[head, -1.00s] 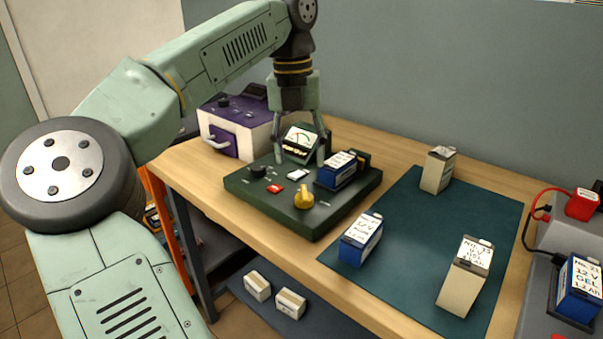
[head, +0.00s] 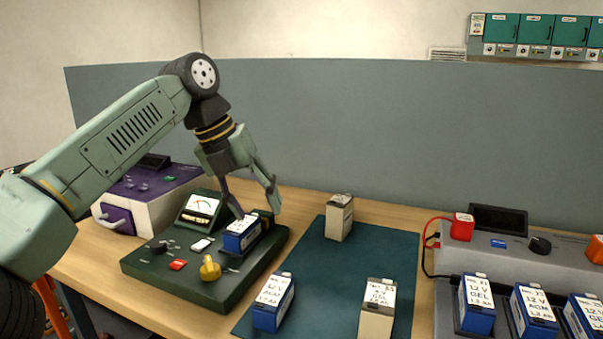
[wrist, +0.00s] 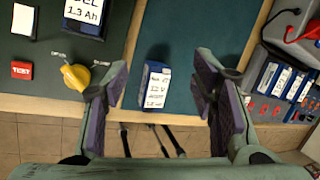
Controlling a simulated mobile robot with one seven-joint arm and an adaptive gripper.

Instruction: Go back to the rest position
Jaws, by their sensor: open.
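My gripper (head: 257,200) is open and empty in the head view, raised above the right side of the dark green tester (head: 190,283). A blue battery with a white label (head: 240,235) sits on the tester, below and left of my fingertips. In the wrist view my gripper (wrist: 160,85) shows its two fingers wide apart. Another blue battery (wrist: 153,85) on the teal mat shows between them, below and apart from them.
The teal mat (head: 322,270) holds a blue battery (head: 272,302) and two cream batteries (head: 339,218) (head: 377,310). A purple and white device (head: 150,200) stands left. A grey charger (head: 450,262) with several blue batteries is right. A grey panel (head: 400,130) stands behind.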

